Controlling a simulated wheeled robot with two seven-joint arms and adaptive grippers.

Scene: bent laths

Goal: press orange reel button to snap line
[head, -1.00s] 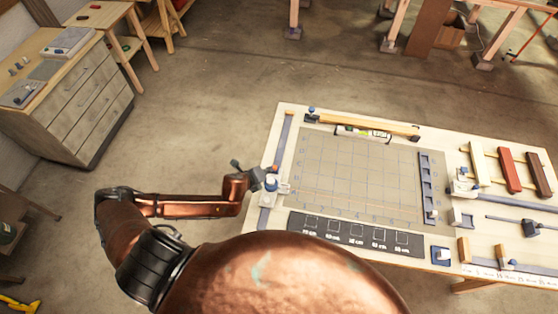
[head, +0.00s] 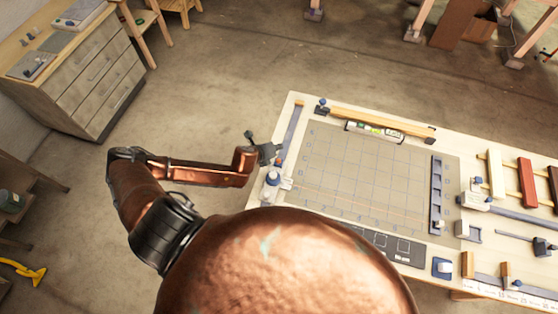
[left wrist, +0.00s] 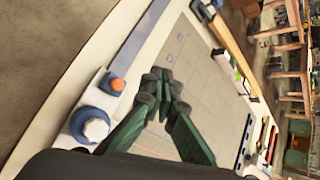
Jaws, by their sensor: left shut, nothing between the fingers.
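The orange button (left wrist: 117,84) sits on a blue-grey block at the table's left edge, left of my fingers in the left wrist view. My left gripper (head: 274,153) is shut and empty, at the table's left edge. Its dark green fingers (left wrist: 160,80) appear over the gridded mat in the wrist view. My right gripper is out of view.
The gridded mat (head: 375,165) is mostly clear. A wooden lath (head: 380,121) and a spirit level (head: 374,131) lie along its far edge. A slotted blue-grey rail (head: 436,190) stands at its right. Clamps and coloured blocks (head: 526,180) occupy the table's right side.

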